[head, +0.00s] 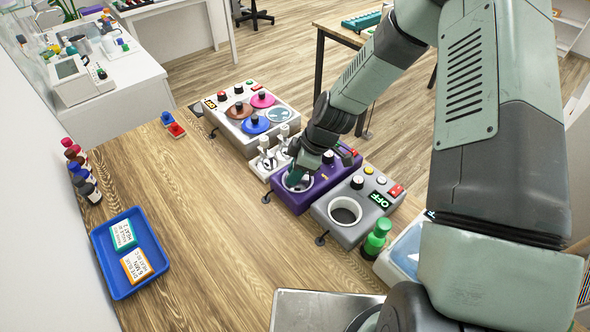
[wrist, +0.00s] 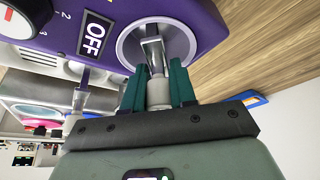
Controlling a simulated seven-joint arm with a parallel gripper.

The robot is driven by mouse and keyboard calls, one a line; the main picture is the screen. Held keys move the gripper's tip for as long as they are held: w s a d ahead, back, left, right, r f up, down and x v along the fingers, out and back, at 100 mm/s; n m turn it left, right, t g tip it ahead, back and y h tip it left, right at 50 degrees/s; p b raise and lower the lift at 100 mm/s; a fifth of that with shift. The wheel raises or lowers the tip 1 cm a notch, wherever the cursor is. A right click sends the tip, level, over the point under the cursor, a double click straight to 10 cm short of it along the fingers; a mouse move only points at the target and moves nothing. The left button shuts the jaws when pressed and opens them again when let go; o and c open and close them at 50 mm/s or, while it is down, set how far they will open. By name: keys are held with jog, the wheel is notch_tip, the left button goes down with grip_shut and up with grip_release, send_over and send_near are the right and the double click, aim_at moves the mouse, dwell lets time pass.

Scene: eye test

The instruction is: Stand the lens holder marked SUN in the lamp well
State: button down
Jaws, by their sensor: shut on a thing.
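My gripper (head: 296,177) is over the round well at the near left end of the purple unit (head: 327,180). In the wrist view its teal fingers (wrist: 158,84) are shut on a holder with a pale round grip (wrist: 158,97) and a metal fork (wrist: 153,52). The fork points at the metal-rimmed well (wrist: 128,52) and overlaps its opening; I cannot tell how deep it sits. No SUN mark is readable on the holder. Similar white-topped holders (head: 265,143) stand in the pale rack (head: 257,170) left of the purple unit.
A grey unit (head: 326,216) with an open round well stands to the right, with a green bottle (head: 376,240) beyond. A unit with coloured discs (head: 236,133) stands behind the rack. A blue tray (head: 119,287) holds two labelled packets. The wooden bench's middle is clear.

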jog(key=shift+f, duration=0.15)
jog(key=c, duration=0.8)
grip_release()
jog(key=shift+o, duration=0.2)
jog(key=shift+o, duration=0.5)
jog(key=shift+r, duration=3)
